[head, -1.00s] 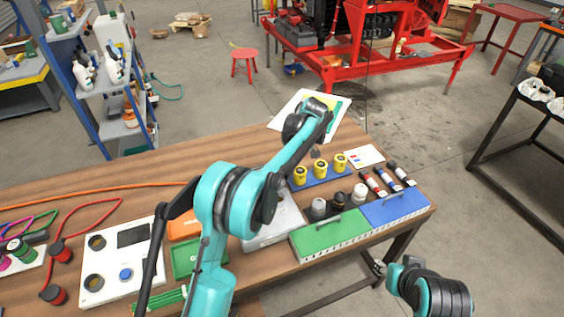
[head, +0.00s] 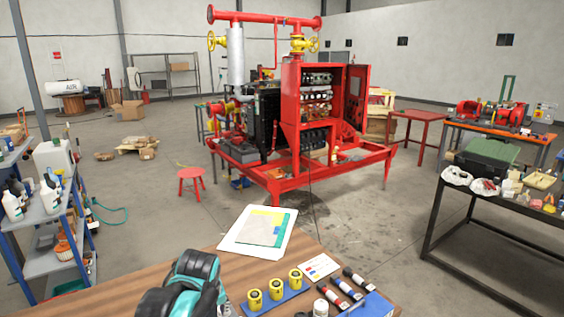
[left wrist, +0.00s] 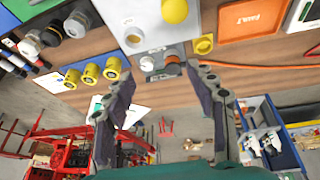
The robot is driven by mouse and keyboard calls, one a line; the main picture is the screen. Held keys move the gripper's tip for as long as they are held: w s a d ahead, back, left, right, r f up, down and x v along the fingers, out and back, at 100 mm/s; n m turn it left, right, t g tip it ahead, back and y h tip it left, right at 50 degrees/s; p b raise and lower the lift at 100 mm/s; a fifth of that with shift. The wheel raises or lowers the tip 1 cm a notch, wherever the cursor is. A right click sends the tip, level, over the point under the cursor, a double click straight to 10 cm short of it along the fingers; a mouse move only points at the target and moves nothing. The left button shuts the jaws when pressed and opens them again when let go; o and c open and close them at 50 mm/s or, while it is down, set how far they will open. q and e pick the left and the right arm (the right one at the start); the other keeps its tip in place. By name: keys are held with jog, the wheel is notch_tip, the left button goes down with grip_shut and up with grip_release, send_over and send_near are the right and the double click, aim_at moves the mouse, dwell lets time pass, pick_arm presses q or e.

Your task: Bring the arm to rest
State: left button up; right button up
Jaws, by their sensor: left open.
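My left arm (head: 190,285) shows at the bottom of the head view, teal with dark joints, above the wooden table (head: 140,285). Its fingertips cannot be made out there. In the left wrist view my left gripper (left wrist: 162,72) has its two dark fingers spread wide apart. Nothing is held between them. Behind the gap lie the table edge and a small grey item with an orange-brown part (left wrist: 172,59). My right gripper is in neither current view.
A blue shelf with bottles (head: 48,195) stands left. The red pump skid (head: 320,150) is beyond open floor.

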pick_arm(q)
jog(key=s+f+m+t, duration=0.1)
jog(key=s+f+m, duration=0.1)
jog(key=s, duration=0.6)
jog(key=s+f+m+t+h, duration=0.1)
jog(key=s+f+m, duration=0.2)
jog(key=s, duration=0.5)
jog(key=shift+f+m+t+h, duration=0.3)
jog(key=shift+f+m+t, duration=0.1)
jog(key=shift+m, duration=0.1)
jog(key=shift+d, duration=0.1)
